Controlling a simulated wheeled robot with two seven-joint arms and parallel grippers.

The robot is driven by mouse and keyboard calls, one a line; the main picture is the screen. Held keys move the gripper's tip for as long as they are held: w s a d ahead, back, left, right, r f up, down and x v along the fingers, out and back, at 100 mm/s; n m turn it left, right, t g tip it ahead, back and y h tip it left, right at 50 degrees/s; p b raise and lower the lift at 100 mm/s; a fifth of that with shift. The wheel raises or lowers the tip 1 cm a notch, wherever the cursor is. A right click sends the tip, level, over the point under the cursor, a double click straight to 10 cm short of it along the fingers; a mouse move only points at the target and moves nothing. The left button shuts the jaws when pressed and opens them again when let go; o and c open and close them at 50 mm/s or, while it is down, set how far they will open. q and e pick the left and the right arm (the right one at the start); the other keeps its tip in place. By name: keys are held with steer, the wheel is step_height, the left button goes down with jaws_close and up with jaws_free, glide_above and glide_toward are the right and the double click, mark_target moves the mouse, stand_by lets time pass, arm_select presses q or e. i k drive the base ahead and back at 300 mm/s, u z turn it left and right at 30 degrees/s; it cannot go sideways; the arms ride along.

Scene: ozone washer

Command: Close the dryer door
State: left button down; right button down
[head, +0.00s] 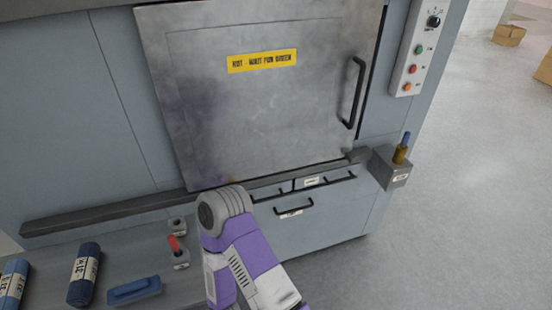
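The dryer door (240,115) is a scuffed grey metal panel with a yellow "HOT – WAIT FOR GREEN" label (262,61). Its black bar handle (354,93) is on the right side. The door lies against or very near the machine's front. A dark strip runs along its right edge; I cannot tell whether it is fully shut. A purple and white link of my arm with a grey round joint shows below the door's lower edge. Neither gripper can be seen.
A dark rail (110,208) runs below the door, above small drawers (295,209). A control panel (420,50) is at upper right; a grey box (390,168) with a bottle-like object juts out below. Rolled blue cloths (84,275) lie on the left shelf.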

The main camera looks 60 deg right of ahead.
mark_target(245, 90)
steer(key=u, duration=1.2)
steer(key=k, duration=0.5)
steer(key=z, duration=1.35)
steer(key=i, duration=0.5)
